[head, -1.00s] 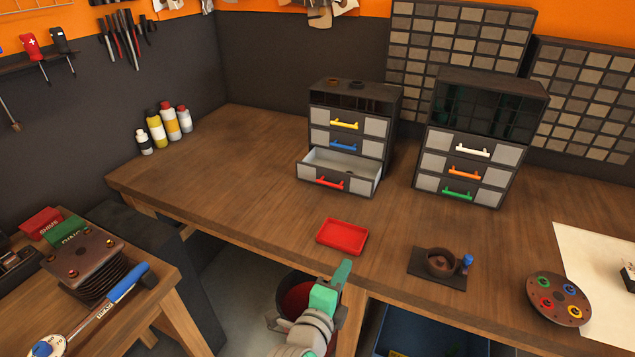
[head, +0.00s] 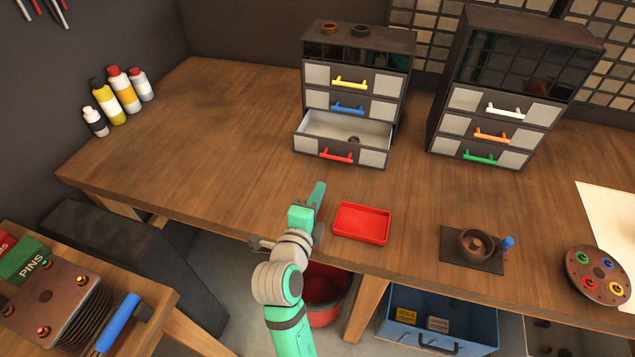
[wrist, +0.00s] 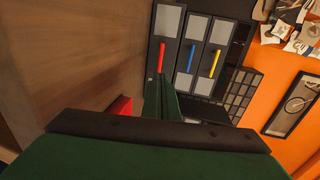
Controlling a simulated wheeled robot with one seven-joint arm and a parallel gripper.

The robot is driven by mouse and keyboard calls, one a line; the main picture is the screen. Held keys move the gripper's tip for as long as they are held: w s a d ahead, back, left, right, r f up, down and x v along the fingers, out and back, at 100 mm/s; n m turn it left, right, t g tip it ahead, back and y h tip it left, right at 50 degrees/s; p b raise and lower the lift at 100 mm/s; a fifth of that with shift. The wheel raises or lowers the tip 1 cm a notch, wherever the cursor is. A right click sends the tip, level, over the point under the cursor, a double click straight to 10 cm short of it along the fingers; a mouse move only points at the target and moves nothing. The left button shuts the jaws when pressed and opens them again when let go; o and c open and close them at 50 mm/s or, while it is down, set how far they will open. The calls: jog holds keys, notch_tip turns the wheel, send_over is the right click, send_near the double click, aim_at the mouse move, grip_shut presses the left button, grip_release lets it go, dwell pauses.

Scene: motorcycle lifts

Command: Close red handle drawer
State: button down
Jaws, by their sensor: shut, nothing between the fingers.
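The red handle drawer (head: 312,149) is the bottom drawer of the left cabinet (head: 398,62). It stands pulled out, and a small dark round item lies inside it. Its red handle (head: 337,156) is on the front face and also shows in the wrist view (wrist: 163,57). My gripper (head: 317,190) is shut and empty. It is over the workbench in front of the drawer, apart from the handle, with its fingers pointing toward the cabinet. In the wrist view the green fingers (wrist: 160,98) point toward the drawer fronts.
A red tray (head: 361,223) lies just right of my gripper. The right cabinet (head: 520,85) stands beside the left one. A dark pad (head: 459,255) with a round pot is at the front right. Several bottles (head: 122,95) stand at the left.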

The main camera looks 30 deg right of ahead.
jog(key=x, duration=1.2)
jog(key=shift+d+f, duration=0.1)
jog(key=shift+d, duration=0.05)
